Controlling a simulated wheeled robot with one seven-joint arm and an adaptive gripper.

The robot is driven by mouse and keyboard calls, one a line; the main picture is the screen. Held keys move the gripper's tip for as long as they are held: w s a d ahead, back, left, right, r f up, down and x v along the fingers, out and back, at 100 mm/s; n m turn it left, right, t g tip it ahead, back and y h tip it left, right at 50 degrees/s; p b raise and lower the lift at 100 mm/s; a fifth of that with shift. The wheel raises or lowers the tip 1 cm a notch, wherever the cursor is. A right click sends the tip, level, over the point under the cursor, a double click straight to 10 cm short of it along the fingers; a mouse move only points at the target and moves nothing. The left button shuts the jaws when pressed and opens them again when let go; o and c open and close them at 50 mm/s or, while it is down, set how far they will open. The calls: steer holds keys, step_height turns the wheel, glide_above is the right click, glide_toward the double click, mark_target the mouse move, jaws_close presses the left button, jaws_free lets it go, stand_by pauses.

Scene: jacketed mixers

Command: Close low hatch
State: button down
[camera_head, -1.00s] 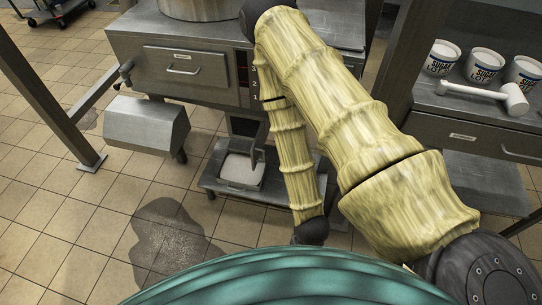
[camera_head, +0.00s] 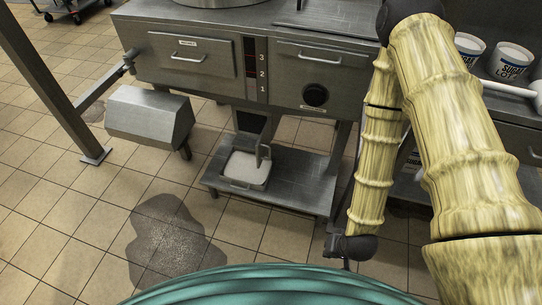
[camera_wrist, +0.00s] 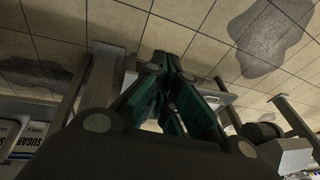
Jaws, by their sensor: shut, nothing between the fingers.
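The low part of the mixer holds a pale, flat, lid-like panel (camera_head: 245,170) with a front handle. It lies about flat below a dark chute, with a small upright bracket at its right; I cannot tell for sure that it is the hatch. In the head view my forearm hangs down right of the lower shelf, and its dark wrist end is apart from the panel. My gripper's fingers are not clear there. In the wrist view my gripper (camera_wrist: 173,105) has teal fingers drawn together, empty, with floor tiles beyond.
The lower shelf (camera_head: 300,185) juts out under the mixer cabinet (camera_head: 215,75). A grey angled box (camera_head: 150,117) and a post (camera_head: 50,85) stand left. Sugar tubs (camera_head: 513,58) and a mallet (camera_head: 530,92) are at right. A puddle (camera_head: 170,235) marks the open floor in front.

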steer(key=w+a+f+m+t+y+b, duration=0.1)
steer(key=w+a+f+m+t+b, duration=0.2)
steer(key=w+b, duration=0.55)
steer(key=m+t+y+b, duration=0.6)
steer(key=t+b, duration=0.4)
steer(key=b, duration=1.6)
glide_toward(262, 139)
steer(key=w+m, duration=0.1)
steer(key=w, duration=0.2)
steer(key=shift+w+a+r+h+b, duration=0.2)
steer(key=shift+a+b, duration=0.15)
steer(key=shift+a, duration=0.2)
steer(key=shift+w+a+r+h+b, duration=0.1)
steer(key=shift+w+a+r+b, duration=0.15)
steer(key=shift+a, duration=0.3)
steer(key=shift+s+a, duration=0.1)
steer(key=shift+a, duration=0.1)
